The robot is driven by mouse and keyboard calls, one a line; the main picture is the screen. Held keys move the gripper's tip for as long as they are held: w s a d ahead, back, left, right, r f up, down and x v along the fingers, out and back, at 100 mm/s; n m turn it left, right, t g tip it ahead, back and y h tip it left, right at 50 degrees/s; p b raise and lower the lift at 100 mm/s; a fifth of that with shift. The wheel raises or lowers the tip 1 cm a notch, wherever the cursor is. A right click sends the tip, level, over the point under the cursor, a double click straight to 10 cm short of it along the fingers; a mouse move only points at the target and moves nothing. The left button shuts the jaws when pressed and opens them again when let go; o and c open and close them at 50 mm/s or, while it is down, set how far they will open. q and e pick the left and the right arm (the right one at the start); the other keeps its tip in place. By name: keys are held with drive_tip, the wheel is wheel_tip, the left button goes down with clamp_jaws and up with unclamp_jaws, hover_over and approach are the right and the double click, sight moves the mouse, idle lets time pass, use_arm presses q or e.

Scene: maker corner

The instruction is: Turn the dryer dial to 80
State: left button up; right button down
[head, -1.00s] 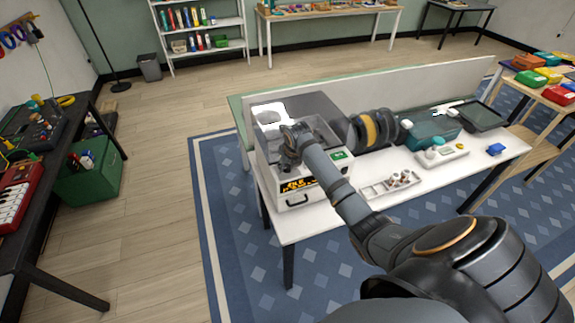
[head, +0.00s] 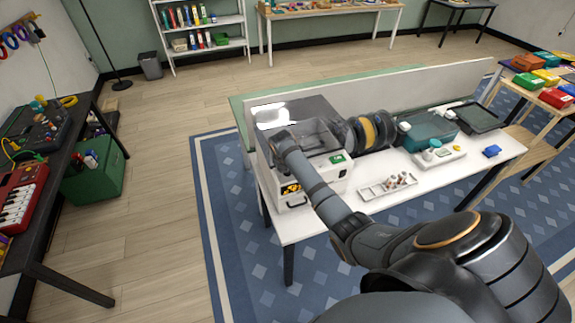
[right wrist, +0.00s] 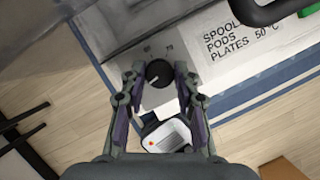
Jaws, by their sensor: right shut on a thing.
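The dryer (head: 325,186) is a white box with a clear-lidded top at the left end of the white table. Its black round dial (right wrist: 159,73) shows in the right wrist view, with a white pointer line on its face. Small printed numbers sit above the dial, too small to read surely. My right gripper (right wrist: 158,82) has its fingers on both sides of the dial and is shut on it. In the head view my right forearm reaches over the dryer and hides the dial and fingers. My left gripper is not in view.
A white panel printed "SPOOL PODS PLATES 50 °C" (right wrist: 238,38) is beside the dial. A white device with a screen (right wrist: 168,137) shows below it. Dark and yellow spools (head: 367,131) stand right of the dryer, and a small-parts tray (head: 372,191) lies in front.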

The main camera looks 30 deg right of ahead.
drive_tip(key=m, duration=0.1)
drive_tip(key=m+p, duration=0.1)
drive_tip(key=m, duration=0.1)
drive_tip(key=shift+w+a+r+g+h, duration=0.1)
drive_tip(key=shift+r+g+h, duration=0.05)
drive_tip(key=shift+g+h, duration=0.2)
drive_tip(key=m+g, duration=0.1)
drive_tip(key=m, duration=0.1)
drive_tip(key=shift+w+m+h, duration=0.1)
drive_tip(key=shift+m+h, duration=0.15)
drive_tip(key=shift+m, duration=0.05)
drive_tip(key=m+g, duration=0.1)
drive_tip(key=m, duration=0.1)
drive_tip(key=shift+m, duration=0.3)
drive_tip(key=shift+w+m+g+b, duration=0.1)
drive_tip(key=shift+m+g+b, duration=0.6)
drive_tip(key=shift+m, duration=0.7)
drive_tip(key=c, duration=1)
unclamp_jaws()
